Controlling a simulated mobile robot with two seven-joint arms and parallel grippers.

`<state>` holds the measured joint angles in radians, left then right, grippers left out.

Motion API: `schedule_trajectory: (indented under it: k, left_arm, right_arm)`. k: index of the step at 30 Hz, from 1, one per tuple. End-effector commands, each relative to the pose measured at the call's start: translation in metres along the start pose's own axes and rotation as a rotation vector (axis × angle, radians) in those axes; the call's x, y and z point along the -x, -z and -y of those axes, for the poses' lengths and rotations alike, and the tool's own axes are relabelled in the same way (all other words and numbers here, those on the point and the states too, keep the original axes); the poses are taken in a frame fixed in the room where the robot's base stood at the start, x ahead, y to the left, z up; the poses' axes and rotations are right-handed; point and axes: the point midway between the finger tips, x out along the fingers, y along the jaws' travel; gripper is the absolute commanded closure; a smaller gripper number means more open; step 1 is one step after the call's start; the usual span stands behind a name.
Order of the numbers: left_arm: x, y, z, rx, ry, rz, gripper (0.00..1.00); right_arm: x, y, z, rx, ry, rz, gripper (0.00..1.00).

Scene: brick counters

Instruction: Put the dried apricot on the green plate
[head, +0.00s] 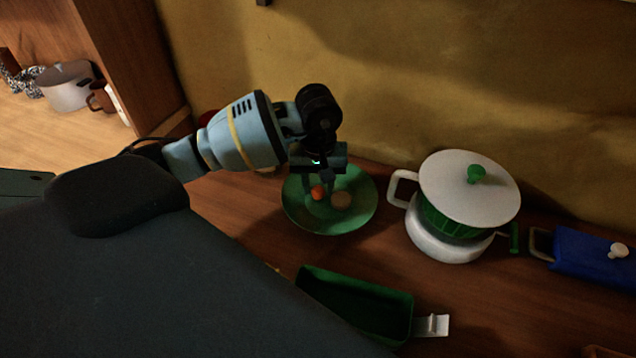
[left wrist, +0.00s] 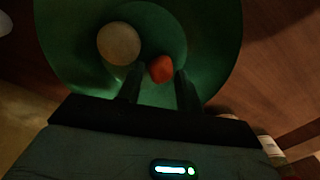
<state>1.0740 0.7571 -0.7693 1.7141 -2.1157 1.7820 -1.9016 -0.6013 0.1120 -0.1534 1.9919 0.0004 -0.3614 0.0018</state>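The dried apricot (head: 318,193) is a small orange lump over the green plate (head: 361,214), and it also shows in the left wrist view (left wrist: 161,69). My left gripper (head: 319,188) points down over the plate. Its two fingers (left wrist: 160,78) stand apart on either side of the apricot, with narrow gaps visible. The apricot appears low at the plate's surface, but contact is hard to tell. A round beige item (head: 341,200) lies on the plate beside it, also in the left wrist view (left wrist: 119,43). My right gripper is not in view.
A white pot with a green-knobbed lid (head: 470,190) stands right of the plate. A green tray with a white handle (head: 358,302) lies in front. A blue box-like item (head: 592,257) sits at far right. The yellow wall (head: 420,80) is close behind the plate.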

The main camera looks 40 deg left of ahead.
Motion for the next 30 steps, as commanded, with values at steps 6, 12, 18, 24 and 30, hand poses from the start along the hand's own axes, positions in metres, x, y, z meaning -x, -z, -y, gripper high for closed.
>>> schedule_trajectory:
  k: [6,12,18,24,30]
  left_arm:
    - [0.035,0.001,-0.001,0.0,-0.003,-0.007,0.64]
    - [0.076,0.001,-0.001,0.0,-0.003,-0.005,0.64]
    - [0.106,0.001,-0.001,0.0,-0.003,-0.003,0.64]
    - [0.119,0.0,0.0,0.0,-0.002,-0.002,0.64]
    - [0.121,0.0,0.0,0.0,-0.001,-0.001,0.64]
  right_arm:
    - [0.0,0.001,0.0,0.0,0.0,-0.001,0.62]
    - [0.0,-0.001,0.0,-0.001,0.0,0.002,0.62]
    - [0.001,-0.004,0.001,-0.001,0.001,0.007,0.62]
    - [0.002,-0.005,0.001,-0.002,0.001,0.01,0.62]
    - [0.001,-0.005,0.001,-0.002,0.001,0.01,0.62]
